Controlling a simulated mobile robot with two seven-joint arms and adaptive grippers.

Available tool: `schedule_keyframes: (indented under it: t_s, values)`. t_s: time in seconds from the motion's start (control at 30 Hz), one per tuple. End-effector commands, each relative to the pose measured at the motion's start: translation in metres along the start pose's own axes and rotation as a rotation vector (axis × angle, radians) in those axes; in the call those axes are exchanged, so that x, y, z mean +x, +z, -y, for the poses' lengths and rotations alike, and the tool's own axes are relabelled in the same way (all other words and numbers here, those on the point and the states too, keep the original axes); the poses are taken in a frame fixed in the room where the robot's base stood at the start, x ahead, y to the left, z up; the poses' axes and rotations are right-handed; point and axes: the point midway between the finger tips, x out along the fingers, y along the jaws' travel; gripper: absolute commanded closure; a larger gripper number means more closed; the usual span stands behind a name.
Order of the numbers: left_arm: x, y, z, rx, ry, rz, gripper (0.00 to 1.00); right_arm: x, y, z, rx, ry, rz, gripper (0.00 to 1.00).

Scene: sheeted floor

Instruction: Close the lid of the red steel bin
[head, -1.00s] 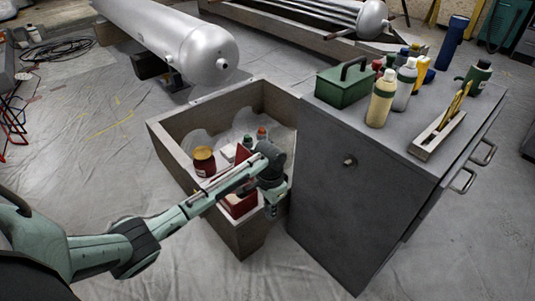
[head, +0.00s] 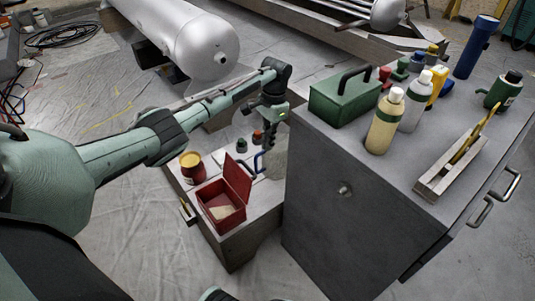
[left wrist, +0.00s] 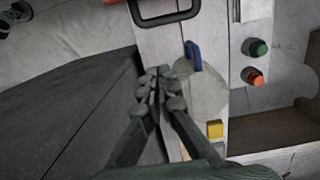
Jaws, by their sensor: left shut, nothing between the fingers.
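The red steel bin (head: 212,214) stands on the low wooden platform beside the grey cabinet. A dark frame-like handle and a bit of red show at that view's top edge. My right gripper is not in view.
The grey cabinet (head: 340,205) closes off the right side and carries bottles and a green toolbox (head: 345,98).

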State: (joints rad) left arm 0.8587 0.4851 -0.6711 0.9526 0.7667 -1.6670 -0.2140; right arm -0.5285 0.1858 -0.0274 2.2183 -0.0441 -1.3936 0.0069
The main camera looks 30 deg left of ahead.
Motion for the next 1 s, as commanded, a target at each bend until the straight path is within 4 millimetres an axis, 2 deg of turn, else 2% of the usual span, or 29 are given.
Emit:
schedule_keyframes:
  t_s: [0.17, 0.33, 0.4, 0.7, 0.8, 1.0]
  values:
    - [0.009, 0.000, 0.000, 0.000, 0.000, 0.001, 1.00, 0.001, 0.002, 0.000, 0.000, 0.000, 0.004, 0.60]
    - [0.037, 0.001, -0.001, 0.000, 0.002, 0.003, 1.00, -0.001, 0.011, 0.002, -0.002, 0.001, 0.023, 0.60]
    - [0.051, 0.001, -0.001, 0.000, 0.001, 0.004, 1.00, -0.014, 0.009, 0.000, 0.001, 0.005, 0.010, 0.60]
    - [0.104, 0.000, 0.000, 0.000, 0.000, 0.001, 1.00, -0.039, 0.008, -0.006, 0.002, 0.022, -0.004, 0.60]
    - [0.094, 0.013, 0.001, 0.001, -0.002, -0.001, 1.00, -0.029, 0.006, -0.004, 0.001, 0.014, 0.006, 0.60]
    - [0.089, 0.032, 0.000, 0.000, -0.001, 0.001, 1.00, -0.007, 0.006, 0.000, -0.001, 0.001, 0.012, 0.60]
